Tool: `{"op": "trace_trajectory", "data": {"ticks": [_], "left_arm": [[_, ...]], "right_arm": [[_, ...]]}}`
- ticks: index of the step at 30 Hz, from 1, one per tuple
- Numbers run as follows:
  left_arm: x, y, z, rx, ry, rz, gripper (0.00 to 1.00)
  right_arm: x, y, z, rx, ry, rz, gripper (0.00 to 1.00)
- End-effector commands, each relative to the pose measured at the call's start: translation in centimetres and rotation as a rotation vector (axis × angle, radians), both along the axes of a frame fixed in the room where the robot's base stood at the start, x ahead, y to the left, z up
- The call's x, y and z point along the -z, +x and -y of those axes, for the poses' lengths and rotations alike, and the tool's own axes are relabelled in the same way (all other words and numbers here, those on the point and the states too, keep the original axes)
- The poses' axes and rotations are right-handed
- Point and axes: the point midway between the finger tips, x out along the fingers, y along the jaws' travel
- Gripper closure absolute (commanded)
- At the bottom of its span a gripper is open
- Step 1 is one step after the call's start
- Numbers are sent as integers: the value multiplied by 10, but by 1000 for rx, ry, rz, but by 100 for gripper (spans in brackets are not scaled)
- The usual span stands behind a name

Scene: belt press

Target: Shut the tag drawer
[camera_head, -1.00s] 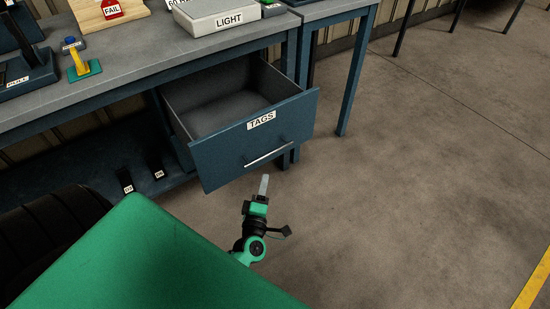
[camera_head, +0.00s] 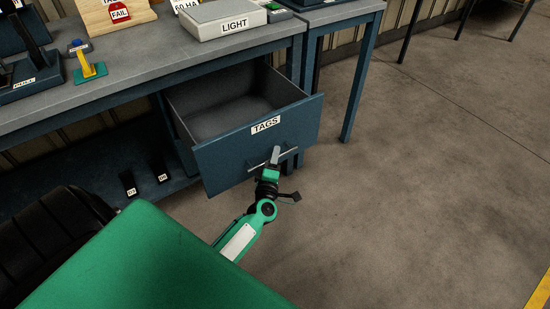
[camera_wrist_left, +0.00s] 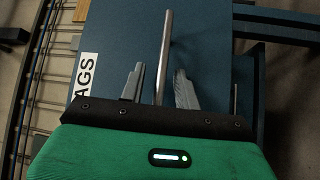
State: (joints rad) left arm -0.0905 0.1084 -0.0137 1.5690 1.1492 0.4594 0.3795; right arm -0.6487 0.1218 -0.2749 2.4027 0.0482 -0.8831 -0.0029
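The blue tag drawer (camera_head: 225,160) with the white TAGS label hangs open under the grey bench, pulled out toward me, and looks empty inside. Its metal bar handle (camera_head: 258,164) runs across the lower front. My left gripper (camera_head: 275,155) is at the handle, at the drawer's front. In the left wrist view the two fingers of the gripper (camera_wrist_left: 160,86) stand apart, with the handle bar (camera_wrist_left: 166,45) running between them. Neither finger clearly touches the bar. The drawer front (camera_wrist_left: 205,40) fills most of that view. My right gripper is not in view.
The bench (camera_head: 130,72) carries a LIGHT box (camera_head: 222,20), a blue-and-yellow stand (camera_head: 86,65) and a FAIL board (camera_head: 118,14). A bench leg (camera_head: 356,80) stands right of the drawer. The concrete floor to the right is clear.

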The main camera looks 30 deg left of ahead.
Motion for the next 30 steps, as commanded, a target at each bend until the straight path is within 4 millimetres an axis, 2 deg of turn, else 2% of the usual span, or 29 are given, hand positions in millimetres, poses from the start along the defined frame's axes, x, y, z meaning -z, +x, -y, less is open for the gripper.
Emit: {"op": "trace_trajectory", "data": {"ticks": [2, 6, 15, 20, 26, 30], "left_arm": [[0, 0, 0, 0, 0, 0, 72], [0, 0, 0, 0, 1, 0, 99], [0, 0, -1, 0, 1, 0, 100], [1, 5, -13, 0, 2, 0, 100], [1, 19, -47, 0, 5, 0, 100], [2, 32, -79, -1, 5, 0, 100]], "right_arm": [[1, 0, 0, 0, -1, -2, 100], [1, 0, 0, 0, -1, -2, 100], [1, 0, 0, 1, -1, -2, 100], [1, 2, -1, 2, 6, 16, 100], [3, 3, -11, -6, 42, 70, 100], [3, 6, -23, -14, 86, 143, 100]]}}
